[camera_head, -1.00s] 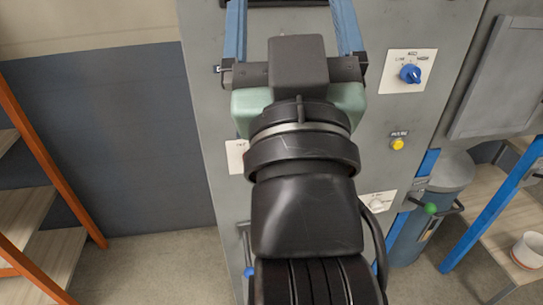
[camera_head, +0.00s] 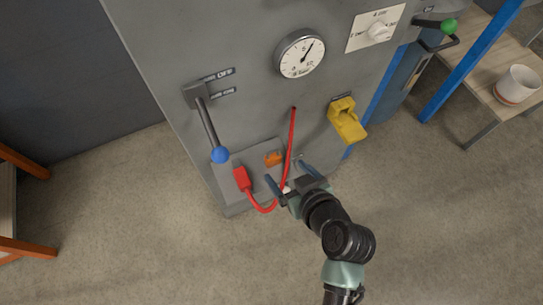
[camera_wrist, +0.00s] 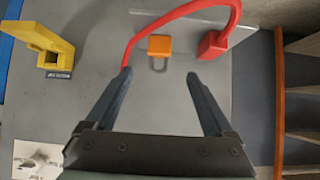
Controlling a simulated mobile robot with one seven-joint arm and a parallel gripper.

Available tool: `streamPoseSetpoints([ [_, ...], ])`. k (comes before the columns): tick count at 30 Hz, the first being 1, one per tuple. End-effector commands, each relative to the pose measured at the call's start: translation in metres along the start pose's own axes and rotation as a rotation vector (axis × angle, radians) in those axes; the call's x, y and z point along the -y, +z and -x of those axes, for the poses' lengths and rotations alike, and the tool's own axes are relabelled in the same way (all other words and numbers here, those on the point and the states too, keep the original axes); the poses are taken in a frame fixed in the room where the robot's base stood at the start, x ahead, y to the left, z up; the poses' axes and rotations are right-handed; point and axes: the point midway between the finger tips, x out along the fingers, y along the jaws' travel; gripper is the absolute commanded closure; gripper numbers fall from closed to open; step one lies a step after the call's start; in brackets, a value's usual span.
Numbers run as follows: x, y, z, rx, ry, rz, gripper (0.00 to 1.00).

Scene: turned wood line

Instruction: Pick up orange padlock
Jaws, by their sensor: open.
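The orange padlock (camera_head: 273,158) sits on a grey ledge (camera_head: 228,187) at the foot of the grey cabinet. In the wrist view the padlock (camera_wrist: 159,46) shows upper centre, its grey shackle pointing down toward my gripper. My gripper (camera_head: 287,172) is open and empty, its two blue fingers pointing toward the padlock. In the wrist view my gripper (camera_wrist: 158,75) has its fingertips either side of the shackle's line, short of the orange body. I see no contact with the padlock.
A red cable (camera_head: 291,145) with a red plug (camera_head: 241,179) loops close around the padlock and my fingers. A blue-knobbed lever (camera_head: 220,154) stands to the left, a yellow hinged cover (camera_head: 346,120) to the right. The floor (camera_head: 150,235) in front is clear.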

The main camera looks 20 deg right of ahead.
Motion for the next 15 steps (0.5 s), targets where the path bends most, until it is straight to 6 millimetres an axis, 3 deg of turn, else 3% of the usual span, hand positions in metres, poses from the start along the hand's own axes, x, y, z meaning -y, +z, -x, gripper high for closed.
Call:
streamPoseSetpoints([
  [6, -0.001, -0.001, -0.039, -0.003, 0.002, 0.0, 0.12],
  [15, -0.002, -0.002, -0.066, -0.004, 0.003, 0.0, 0.12],
])
